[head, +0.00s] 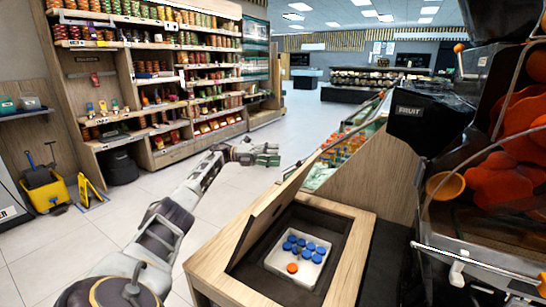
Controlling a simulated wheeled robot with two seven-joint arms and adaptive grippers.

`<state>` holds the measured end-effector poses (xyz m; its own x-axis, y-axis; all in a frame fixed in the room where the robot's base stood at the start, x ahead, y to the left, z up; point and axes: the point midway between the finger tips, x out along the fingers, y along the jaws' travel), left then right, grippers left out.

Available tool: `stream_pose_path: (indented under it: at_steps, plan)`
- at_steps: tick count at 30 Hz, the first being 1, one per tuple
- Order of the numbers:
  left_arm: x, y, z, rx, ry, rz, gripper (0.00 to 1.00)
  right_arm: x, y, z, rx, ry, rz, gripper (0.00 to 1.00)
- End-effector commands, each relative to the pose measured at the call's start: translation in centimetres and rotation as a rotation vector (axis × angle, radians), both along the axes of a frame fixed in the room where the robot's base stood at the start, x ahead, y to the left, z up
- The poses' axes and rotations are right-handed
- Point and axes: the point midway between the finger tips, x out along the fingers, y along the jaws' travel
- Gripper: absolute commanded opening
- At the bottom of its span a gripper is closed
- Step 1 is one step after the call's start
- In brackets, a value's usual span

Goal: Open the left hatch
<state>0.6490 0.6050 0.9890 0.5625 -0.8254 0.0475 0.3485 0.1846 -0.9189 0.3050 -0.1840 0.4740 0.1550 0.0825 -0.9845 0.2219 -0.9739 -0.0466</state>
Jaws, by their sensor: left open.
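The hatch lid (272,212) is a wooden panel on the left part of the counter. It stands raised and tilted at the left side of a dark-edged opening. Inside the opening is a white tray (273,262) with several blue caps (300,243) and one orange cap (292,268). My left arm reaches in from the lower left. My left gripper (268,154) is open and empty, beyond the lid's upper end and apart from it in the picture. My right gripper is not in view.
The wooden counter (345,226) fills the lower middle. The orange juicer (500,180) stands at the right, with a black box (425,112) at its front. Stocked shelves (160,85) and a yellow bucket (48,190) stand at the left.

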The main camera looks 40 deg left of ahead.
Motion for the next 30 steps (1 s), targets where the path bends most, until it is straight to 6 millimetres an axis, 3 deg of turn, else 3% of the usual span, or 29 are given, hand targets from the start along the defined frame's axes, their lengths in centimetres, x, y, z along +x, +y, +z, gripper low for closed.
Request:
stream_pose_path:
  at_steps: [11, 30]
  plan:
    - [-0.4, 0.7, 0.0, -0.001, 0.001, 0.001, 0.48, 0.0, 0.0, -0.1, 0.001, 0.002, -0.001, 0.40]
    - [-3.5, 5.3, -0.2, 0.000, -0.001, 0.002, 0.48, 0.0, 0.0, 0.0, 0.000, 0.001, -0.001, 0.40]
